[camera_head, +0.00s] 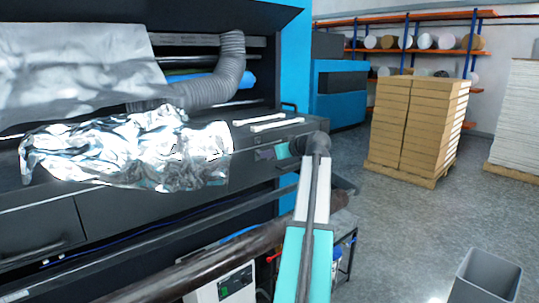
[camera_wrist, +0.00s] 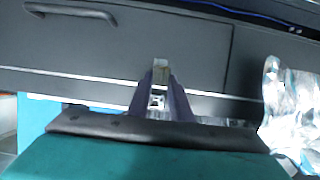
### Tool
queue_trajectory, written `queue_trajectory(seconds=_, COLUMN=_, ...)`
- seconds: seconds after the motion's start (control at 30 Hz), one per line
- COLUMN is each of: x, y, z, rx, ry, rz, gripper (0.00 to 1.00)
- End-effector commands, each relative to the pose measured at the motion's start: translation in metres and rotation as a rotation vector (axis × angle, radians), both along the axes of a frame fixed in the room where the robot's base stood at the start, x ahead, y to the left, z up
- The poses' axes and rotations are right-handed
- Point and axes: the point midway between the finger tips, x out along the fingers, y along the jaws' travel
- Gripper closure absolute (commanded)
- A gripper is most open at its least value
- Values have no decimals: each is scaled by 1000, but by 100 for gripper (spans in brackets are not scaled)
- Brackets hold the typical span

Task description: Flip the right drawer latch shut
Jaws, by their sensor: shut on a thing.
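The right drawer (camera_head: 250,172) has a dark front in the machine's side, right of the crumpled foil. Its front fills the upper part of the wrist view (camera_wrist: 110,45), with a bar handle (camera_wrist: 70,11) at upper left. My gripper (camera_head: 264,154) is at the drawer's top edge. In the wrist view its two dark fingers (camera_wrist: 160,88) are shut on a small pale latch (camera_wrist: 161,68), which shows between the fingertips against the drawer front. Fingers and wrist hide the latch in the head view. I cannot tell how far it is turned.
Crumpled silver foil (camera_head: 125,150) hangs over the machine's edge near my gripper. Two white bars (camera_head: 268,123) lie on the ledge. A grey hose (camera_head: 215,75) stands behind. A dark roller (camera_head: 195,262) runs below. Stacked cartons (camera_head: 415,125) and a grey bin (camera_head: 485,280) are at right.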

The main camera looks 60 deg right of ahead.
Motion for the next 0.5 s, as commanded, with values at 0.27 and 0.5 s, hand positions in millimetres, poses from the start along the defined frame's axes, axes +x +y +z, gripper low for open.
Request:
queue_trajectory(seconds=0.27, x=-1, y=0, z=-3, rx=-6, ry=-20, rz=-1, gripper=100)
queue_trajectory(seconds=0.5, x=-2, y=0, z=-8, rx=-21, ry=-61, rz=-1, gripper=100)
